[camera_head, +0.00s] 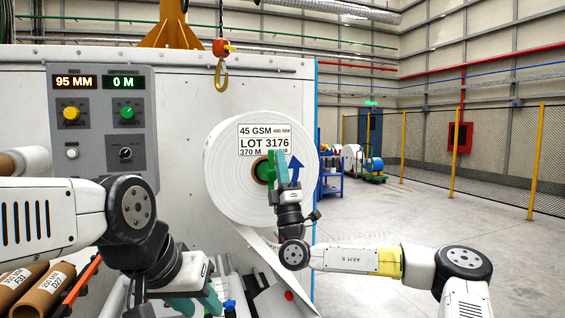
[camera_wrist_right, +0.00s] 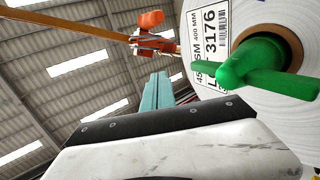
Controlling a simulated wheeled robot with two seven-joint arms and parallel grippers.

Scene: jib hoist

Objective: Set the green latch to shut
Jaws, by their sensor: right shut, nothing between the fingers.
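The green latch (camera_head: 264,172) sits at the core of the large white paper roll (camera_head: 228,190). In the right wrist view the latch (camera_wrist_right: 262,68) shows as a bright green hub with an arm reaching right, in front of the brown core. My right gripper (camera_head: 279,166) is in front of the roll, just right of the latch in the head view, and partly overlaps it. Its teal fingers (camera_wrist_right: 157,92) are together and empty, with a gap in the wrist picture between them and the latch. My left gripper (camera_head: 195,303) is low at the bottom edge, its fingers partly hidden.
A yellow hook (camera_head: 221,76) hangs above the roll from a red hoist block (camera_head: 221,47). A control panel (camera_head: 104,120) reads 95 MM and 0 M. Cardboard cores (camera_head: 40,290) lie at lower left. Open floor and a mesh fence (camera_head: 480,150) are at right.

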